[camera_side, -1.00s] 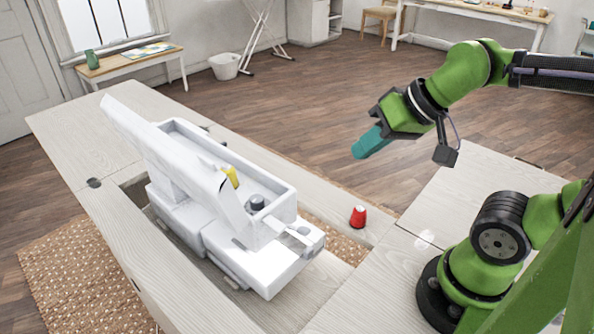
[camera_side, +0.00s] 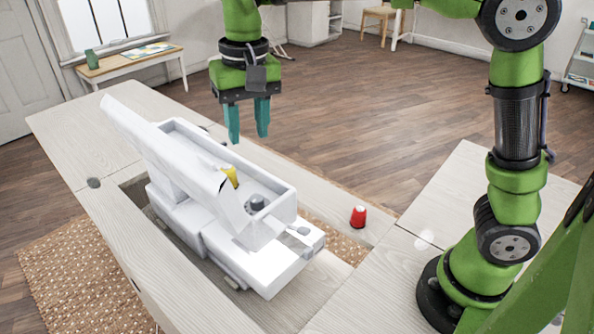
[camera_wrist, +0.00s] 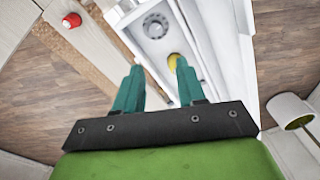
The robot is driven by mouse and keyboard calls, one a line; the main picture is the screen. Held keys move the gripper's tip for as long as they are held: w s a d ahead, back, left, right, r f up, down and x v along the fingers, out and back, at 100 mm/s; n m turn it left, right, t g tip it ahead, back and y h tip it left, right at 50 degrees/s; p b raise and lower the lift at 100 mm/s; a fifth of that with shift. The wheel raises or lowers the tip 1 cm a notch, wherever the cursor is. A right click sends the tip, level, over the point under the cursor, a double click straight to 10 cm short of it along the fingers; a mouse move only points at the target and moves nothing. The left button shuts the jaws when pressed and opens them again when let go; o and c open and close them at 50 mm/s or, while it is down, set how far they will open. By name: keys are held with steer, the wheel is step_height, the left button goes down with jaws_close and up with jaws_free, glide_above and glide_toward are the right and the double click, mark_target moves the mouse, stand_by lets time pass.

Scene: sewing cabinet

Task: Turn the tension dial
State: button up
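The white sewing machine (camera_side: 200,215) lies in the opening of the cabinet, its open recess facing up. A grey dial (camera_side: 257,202) with marks around its rim sits in the recess; the wrist view shows it (camera_wrist: 155,25) from above, beyond my fingertips. A yellow part (camera_side: 230,176) is beside it in the recess, and it shows between my fingers in the wrist view (camera_wrist: 174,62). My gripper (camera_side: 249,133) is open and empty, pointing down above the machine and apart from it. It also fills the lower wrist view (camera_wrist: 159,68).
A red spool-like object (camera_side: 358,216) stands on the cabinet top (camera_side: 385,218), right of the machine. The machine's raised walls flank the dial. The cabinet top at right is mostly clear.

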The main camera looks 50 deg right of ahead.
mark_target(257, 198)
steer(key=shift+m+g, duration=0.3)
steer(key=shift+m, duration=0.6)
step_height(257, 198, down, 15)
steer(key=shift+s+r, duration=0.15)
steer(key=shift+r, duration=0.05)
steer(key=shift+c, duration=0.3)
jaws_close()
